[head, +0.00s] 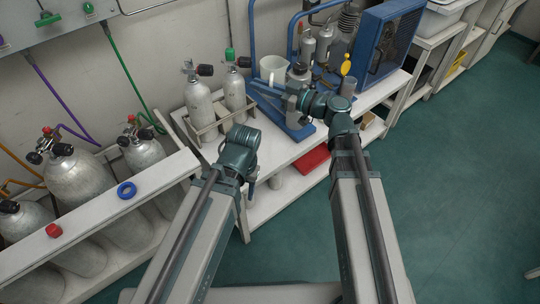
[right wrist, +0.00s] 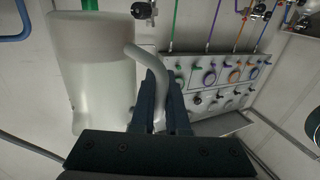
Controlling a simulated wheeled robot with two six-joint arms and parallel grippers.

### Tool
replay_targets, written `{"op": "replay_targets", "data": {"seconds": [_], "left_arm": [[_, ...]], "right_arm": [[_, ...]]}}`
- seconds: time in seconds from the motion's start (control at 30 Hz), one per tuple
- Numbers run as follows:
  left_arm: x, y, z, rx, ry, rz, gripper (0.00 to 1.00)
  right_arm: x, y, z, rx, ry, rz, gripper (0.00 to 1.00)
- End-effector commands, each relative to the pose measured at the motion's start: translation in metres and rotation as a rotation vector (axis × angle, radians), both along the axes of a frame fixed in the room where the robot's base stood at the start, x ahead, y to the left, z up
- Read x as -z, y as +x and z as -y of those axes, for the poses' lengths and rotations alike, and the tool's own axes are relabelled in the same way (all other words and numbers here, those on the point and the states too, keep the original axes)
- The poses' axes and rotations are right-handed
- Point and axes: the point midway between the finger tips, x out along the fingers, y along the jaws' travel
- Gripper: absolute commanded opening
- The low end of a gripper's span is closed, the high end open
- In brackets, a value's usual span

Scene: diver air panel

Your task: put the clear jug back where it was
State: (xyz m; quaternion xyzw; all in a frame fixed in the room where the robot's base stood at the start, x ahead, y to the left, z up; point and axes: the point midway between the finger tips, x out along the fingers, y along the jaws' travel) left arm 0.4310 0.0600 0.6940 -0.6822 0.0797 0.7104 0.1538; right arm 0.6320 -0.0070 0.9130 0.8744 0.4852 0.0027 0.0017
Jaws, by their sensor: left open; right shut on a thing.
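The clear jug (head: 273,68) is a whitish, see-through vessel beside the blue compressor frame in the head view. In the right wrist view the jug (right wrist: 92,75) fills the left side, and its curved handle (right wrist: 146,65) runs between my fingers. My right gripper (head: 281,86) is shut on this handle; it also shows in the right wrist view (right wrist: 160,105). I cannot tell whether the jug's base touches anything. My left gripper (head: 251,187) is open, low at the bench's front edge and partly hidden by its own wrist. It is well apart from the jug.
Two small grey cylinders (head: 200,105) stand in a rack left of the jug. A blue ring (head: 127,190) and a red cap (head: 54,230) lie on the left ledge.

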Motion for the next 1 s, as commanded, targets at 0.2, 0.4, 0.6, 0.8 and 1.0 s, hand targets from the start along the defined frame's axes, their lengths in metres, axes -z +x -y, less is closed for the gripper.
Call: {"op": "replay_targets", "data": {"seconds": [0.2, 0.4, 0.6, 0.8, 1.0], "left_arm": [[0.067, 0.000, 0.000, 0.000, 0.001, 0.001, 0.53], [0.116, 0.000, 0.000, 0.001, 0.001, 0.001, 0.53], [0.165, 0.000, 0.000, 0.001, 0.001, 0.002, 0.53], [0.213, 0.001, 0.000, 0.001, 0.001, 0.002, 0.53], [0.251, 0.001, 0.000, 0.002, 0.001, 0.003, 0.53]], "right_arm": [[0.067, -0.003, 0.026, 0.008, 0.001, 0.001, 0.00], [0.116, -0.006, 0.048, 0.013, 0.002, 0.001, 0.00], [0.164, -0.011, 0.071, 0.018, 0.002, 0.001, 0.00], [0.212, -0.016, 0.092, 0.023, 0.003, 0.002, 0.00], [0.250, -0.022, 0.110, 0.028, 0.004, 0.002, 0.00]]}}
